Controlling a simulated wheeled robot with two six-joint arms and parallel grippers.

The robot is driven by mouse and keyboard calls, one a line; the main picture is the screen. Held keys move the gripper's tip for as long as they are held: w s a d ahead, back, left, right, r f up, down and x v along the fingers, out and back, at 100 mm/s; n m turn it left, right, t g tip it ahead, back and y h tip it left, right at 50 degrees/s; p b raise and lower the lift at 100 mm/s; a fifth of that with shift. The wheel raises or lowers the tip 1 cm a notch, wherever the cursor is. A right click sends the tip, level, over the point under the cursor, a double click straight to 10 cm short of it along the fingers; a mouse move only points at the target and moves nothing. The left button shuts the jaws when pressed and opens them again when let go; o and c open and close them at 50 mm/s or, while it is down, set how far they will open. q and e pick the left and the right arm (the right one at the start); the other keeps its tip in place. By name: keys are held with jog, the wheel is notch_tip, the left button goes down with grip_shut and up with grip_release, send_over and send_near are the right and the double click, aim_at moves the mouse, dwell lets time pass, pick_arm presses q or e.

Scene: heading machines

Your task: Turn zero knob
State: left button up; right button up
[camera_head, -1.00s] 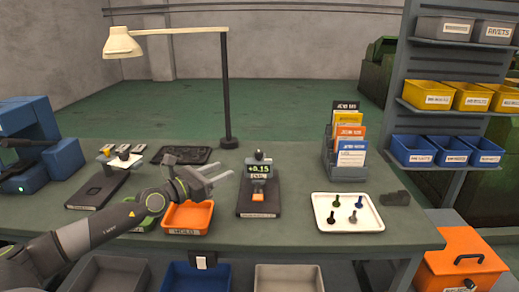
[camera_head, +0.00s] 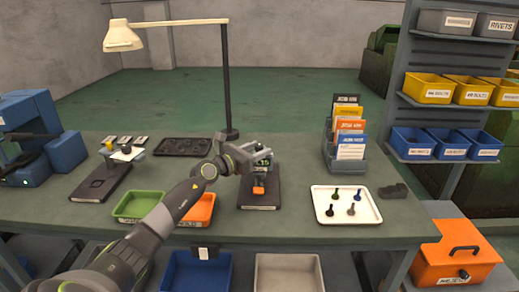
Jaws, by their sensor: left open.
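A digital gauge with a small lit display (camera_head: 264,160) stands on a dark base (camera_head: 262,201) in the middle of the bench. An orange part (camera_head: 258,187) shows low on its front. My left gripper (camera_head: 258,150) is at the top of the gauge, with its fingers open around or just in front of it; I cannot tell whether they touch. It hides most of the display and the top, so the zero knob cannot be made out. My right gripper is not in view.
A green bin (camera_head: 138,206) and an orange bin (camera_head: 197,211) sit under my left arm. A white tray (camera_head: 327,215) with several bolts lies at the right. A lamp post (camera_head: 228,90) rises behind the gauge. A card rack (camera_head: 345,162) stands at the back right.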

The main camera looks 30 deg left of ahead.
pick_arm(q)
jog(key=shift+w+d, duration=0.15)
jog(key=shift+w, duration=0.4)
